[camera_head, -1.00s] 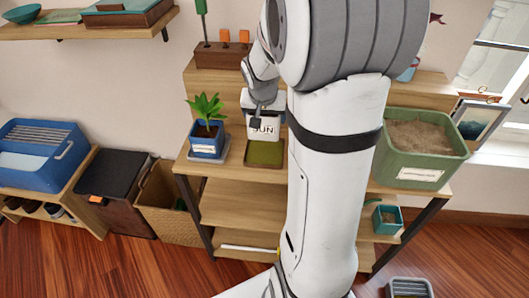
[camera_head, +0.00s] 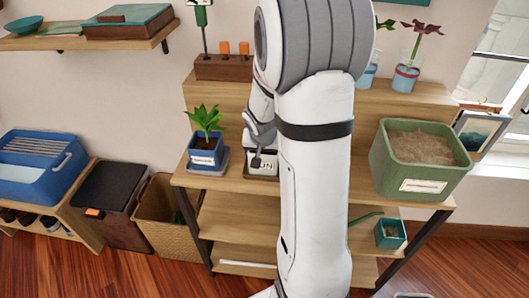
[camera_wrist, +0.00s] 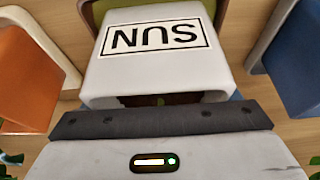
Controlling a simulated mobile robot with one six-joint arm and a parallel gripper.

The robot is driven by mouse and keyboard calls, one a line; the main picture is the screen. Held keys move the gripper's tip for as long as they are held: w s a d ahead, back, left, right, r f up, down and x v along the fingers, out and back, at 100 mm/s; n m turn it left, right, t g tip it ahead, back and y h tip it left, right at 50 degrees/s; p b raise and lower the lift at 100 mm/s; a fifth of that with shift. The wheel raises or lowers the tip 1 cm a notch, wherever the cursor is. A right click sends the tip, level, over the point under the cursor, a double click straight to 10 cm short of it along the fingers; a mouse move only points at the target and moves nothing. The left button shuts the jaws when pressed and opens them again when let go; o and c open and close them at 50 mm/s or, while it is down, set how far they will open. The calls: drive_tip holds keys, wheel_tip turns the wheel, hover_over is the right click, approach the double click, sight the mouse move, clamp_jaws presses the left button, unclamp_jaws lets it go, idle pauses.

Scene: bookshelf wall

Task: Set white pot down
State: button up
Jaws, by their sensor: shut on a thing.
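The white pot (camera_head: 264,159) carries a boxed black "SUN" label and is upright over the small green-topped tray (camera_head: 262,178) on the wooden shelf's surface. I cannot tell whether its base touches the tray. My gripper (camera_head: 263,149) is shut on the pot's upper edge. In the wrist view the pot (camera_wrist: 155,50) appears upside down, with the dark bar of my gripper (camera_wrist: 155,120) across its rim. My arm hides the pot's right side in the head view.
An orange pot (camera_wrist: 25,80) shows on the other side in the wrist view. A large green planter (camera_head: 418,155) stands farther right. A wooden block (camera_head: 223,68) is behind.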

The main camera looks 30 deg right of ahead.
drive_tip(key=shift+f, duration=0.2)
drive_tip(key=o, duration=1.3)
drive_tip(key=shift+c, duration=0.2)
drive_tip(key=shift+r, duration=0.15)
